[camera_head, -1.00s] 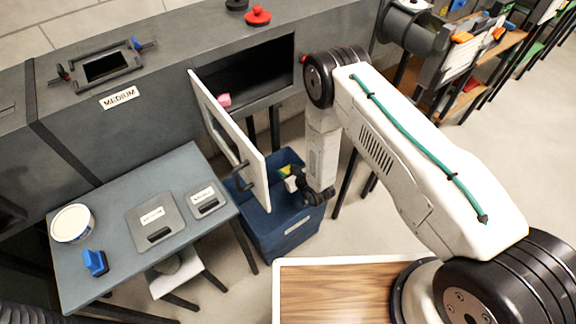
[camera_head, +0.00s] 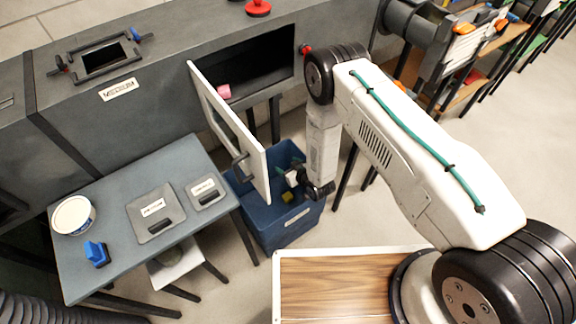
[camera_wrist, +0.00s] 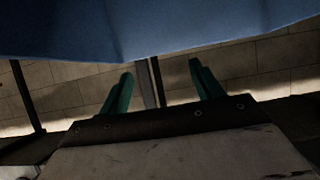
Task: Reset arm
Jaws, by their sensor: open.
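My arm reaches from the lower right of the head view toward the duct, bent at the elbow with the forearm hanging down. My gripper (camera_head: 292,176) is at its lower end, above or beside the blue bin (camera_head: 262,226) and close to the open white door; the door and arm partly hide it. In the wrist view my gripper (camera_wrist: 160,88) shows two green fingers spread apart with nothing between them. The blue bin's side (camera_wrist: 190,30) fills the top of the wrist view. A small yellow item (camera_head: 287,197) shows in the bin.
The white door (camera_head: 228,130) stands open from the grey duct (camera_head: 190,85). A pink item (camera_head: 223,91) lies in the opening. A grey table (camera_head: 110,190) at left holds a white tub (camera_head: 73,215), a blue brush-like item (camera_head: 96,253) and two grey plates.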

